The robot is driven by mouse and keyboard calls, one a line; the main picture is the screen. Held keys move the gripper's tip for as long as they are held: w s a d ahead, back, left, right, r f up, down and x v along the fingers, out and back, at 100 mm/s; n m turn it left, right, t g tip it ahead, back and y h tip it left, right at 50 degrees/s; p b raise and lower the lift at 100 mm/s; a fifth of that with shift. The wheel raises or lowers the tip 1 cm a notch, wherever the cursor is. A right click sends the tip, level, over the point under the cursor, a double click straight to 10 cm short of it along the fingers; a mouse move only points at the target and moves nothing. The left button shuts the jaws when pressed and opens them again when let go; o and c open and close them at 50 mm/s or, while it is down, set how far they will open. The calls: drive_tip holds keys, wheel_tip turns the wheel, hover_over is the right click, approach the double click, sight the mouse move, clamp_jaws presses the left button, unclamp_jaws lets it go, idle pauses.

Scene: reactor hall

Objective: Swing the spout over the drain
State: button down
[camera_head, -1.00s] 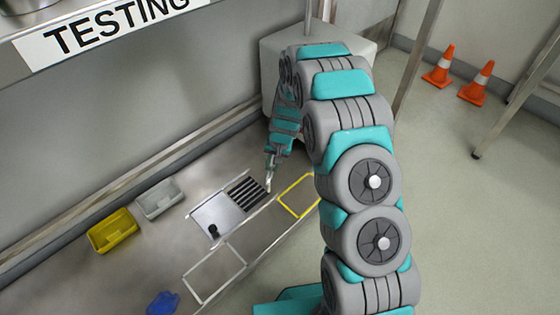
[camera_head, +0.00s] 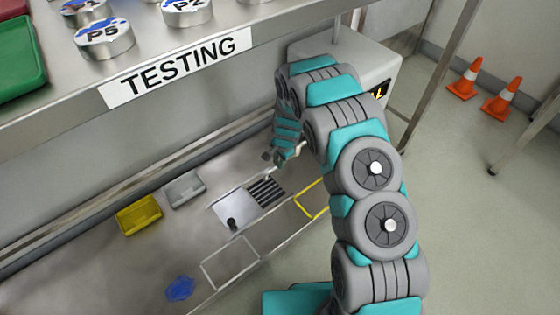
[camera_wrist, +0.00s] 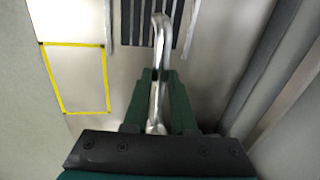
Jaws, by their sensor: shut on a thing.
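The spout (camera_wrist: 158,60) is a bent, shiny metal tube. In the wrist view it runs up from between the two dark green fingers of my gripper (camera_wrist: 159,80), which is shut on it. Its curved tip lies across the dark slots of the drain (camera_wrist: 184,24) in that picture, and its height above them is hard to judge. In the head view the drain (camera_head: 266,191) is a black slotted grate in the metal worktop. My gripper (camera_head: 282,156) is just beyond the drain there, small and partly unclear.
A yellow outlined rectangle (camera_wrist: 108,80) lies beside the drain. A yellow bin (camera_head: 139,215), a grey bin (camera_head: 184,190) and a blue crumpled item (camera_head: 180,289) sit on the worktop. The "TESTING" shelf (camera_head: 265,24) overhangs the back. Two orange cones (camera_head: 464,82) stand on the floor at right.

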drive_tip(key=shift+w, duration=0.1)
drive_tip(key=c, duration=0.7)
unclamp_jaws()
drive_tip(key=shift+c, duration=0.2)
drive_tip(key=shift+r, duration=0.1)
wheel_tip(320, 180, up, 8)
drive_tip(key=s, duration=0.1)
drive_tip(key=shift+d+f, duration=0.25)
drive_tip(key=shift+d, duration=0.2)
drive_tip(key=shift+s, duration=0.1)
